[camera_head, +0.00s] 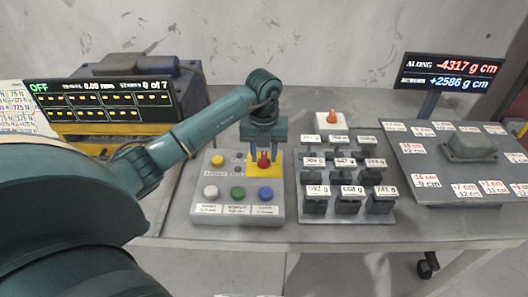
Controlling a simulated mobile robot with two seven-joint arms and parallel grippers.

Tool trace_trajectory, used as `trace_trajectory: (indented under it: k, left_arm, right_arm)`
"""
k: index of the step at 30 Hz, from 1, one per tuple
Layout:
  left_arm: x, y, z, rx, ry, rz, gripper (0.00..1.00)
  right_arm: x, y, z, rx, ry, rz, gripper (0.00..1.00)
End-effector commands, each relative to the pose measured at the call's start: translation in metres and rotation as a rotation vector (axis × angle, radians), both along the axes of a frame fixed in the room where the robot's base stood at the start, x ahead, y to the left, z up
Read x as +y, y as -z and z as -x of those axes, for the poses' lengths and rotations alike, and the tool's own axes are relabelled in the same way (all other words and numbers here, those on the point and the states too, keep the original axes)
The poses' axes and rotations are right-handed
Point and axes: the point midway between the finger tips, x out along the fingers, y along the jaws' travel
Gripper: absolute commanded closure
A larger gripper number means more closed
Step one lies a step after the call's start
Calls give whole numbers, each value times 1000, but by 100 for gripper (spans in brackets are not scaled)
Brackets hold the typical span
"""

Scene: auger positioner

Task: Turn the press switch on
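The press switch looks to be the red knob (264,160) on a yellow plate (252,171) at the upper right of a grey control box (238,216). My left gripper (264,154) points down right over the knob. Its fingers look spread, one on each side of the knob, and partly hide it. Whether they touch it cannot be told. The display (100,100) at the left reads OFF. My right gripper is not in view.
The box also carries yellow, white, green and blue buttons. A rack of labelled weights (345,175) stands close on the right, with an orange-topped white block (333,121) behind it. A tilted label board (440,165) and a readout (451,72) are farther right.

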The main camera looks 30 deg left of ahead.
Motion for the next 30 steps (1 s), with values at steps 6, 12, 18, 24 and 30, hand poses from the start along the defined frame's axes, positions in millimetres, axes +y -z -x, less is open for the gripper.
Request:
trace_trajectory:
  k: [6,12,18,24,30]
  left_arm:
    - [0,0,0,0,0,0,84]
    - [0,0,0,0,0,0,100]
    - [0,0,0,1,2,-1,100]
    - [1,0,0,0,39,-2,100]
    - [1,0,0,0,146,-2,100]
  right_arm:
    - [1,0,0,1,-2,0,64]
    - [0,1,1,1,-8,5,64]
    - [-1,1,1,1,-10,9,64]
    - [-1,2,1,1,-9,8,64]
    - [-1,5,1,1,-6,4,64]
